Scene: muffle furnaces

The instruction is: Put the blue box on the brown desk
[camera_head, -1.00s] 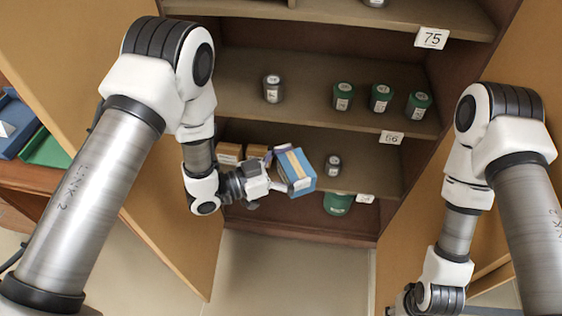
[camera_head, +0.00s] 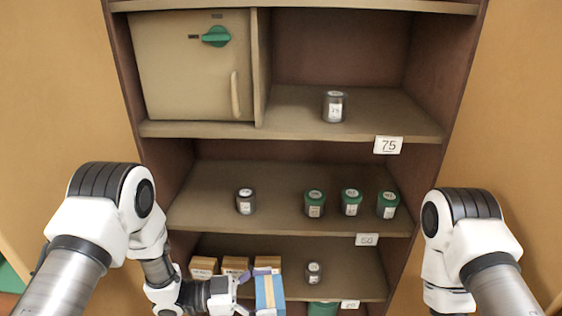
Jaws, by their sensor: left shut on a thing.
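The blue box (camera_head: 270,294) has a tan stripe down its face and shows at the bottom of the head view, in front of the lowest visible shelf. My left gripper (camera_head: 243,298) is at its left side and shut on it. The lower part of the box is cut off by the picture's edge. My right arm comes in at the right, but its gripper is below the frame. The brown desk cannot be made out in this view; only a green and reddish patch shows at the lower left corner.
Brown cartons (camera_head: 235,265) and a small jar (camera_head: 313,272) stand on the lower shelf (camera_head: 350,284). Several jars, some green-lidded (camera_head: 351,202), stand on the shelf above. A small safe-like door (camera_head: 192,80) with a green knob is at upper left.

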